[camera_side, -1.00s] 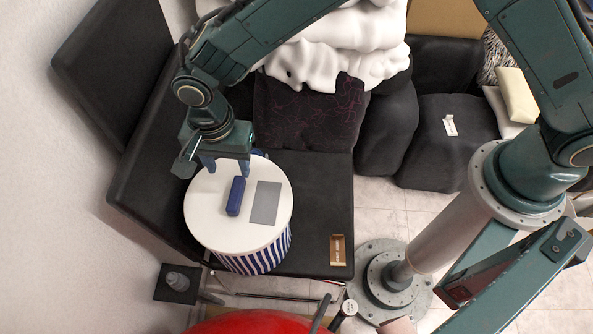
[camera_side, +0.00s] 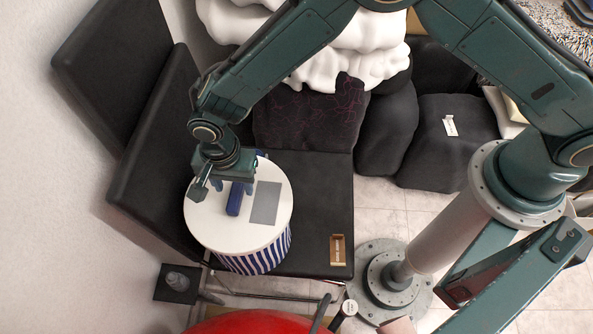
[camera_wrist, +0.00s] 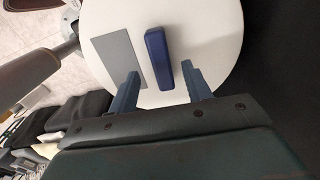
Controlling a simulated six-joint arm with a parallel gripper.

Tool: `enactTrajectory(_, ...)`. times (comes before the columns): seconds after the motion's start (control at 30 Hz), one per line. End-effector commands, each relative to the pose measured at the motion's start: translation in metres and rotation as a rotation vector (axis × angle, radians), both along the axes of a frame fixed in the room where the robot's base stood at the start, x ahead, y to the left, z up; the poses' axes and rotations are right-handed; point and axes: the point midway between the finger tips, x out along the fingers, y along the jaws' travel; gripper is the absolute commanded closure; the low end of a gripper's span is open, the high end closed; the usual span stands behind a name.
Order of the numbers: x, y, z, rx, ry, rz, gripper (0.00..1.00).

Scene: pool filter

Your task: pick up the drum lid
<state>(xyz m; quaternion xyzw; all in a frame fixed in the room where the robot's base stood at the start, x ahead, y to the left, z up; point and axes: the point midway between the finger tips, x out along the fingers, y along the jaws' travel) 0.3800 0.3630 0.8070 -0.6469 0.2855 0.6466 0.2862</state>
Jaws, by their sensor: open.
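The drum lid (camera_side: 215,228) is a round white disc on top of a drum (camera_side: 262,259) with blue and white stripes. A blue bar-shaped handle (camera_side: 234,199) stands on the lid, with a flat grey rectangle (camera_side: 265,203) beside it. My gripper (camera_side: 234,186) is open and empty above the lid, close to the far end of the handle. In the wrist view the lid (camera_wrist: 215,38) fills the middle. The handle (camera_wrist: 158,57) lies ahead of and between the two fingertips of my gripper (camera_wrist: 161,76), with a gap on either side. Contact cannot be told.
The drum stands on a black padded seat (camera_side: 318,205). A small brown box (camera_side: 337,250) lies on the seat to the right. A red rounded object (camera_side: 255,322) is at the front. Large white folded shapes (camera_side: 345,50) are behind.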

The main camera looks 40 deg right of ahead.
Motion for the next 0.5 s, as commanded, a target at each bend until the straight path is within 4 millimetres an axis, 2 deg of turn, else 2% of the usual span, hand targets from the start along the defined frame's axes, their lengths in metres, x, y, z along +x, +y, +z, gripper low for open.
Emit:
enactTrajectory(0.27,0.001,0.001,-0.031,-0.001,0.002,0.001,0.51)
enactTrajectory(0.5,0.002,0.001,-0.036,0.001,0.001,0.001,0.51)
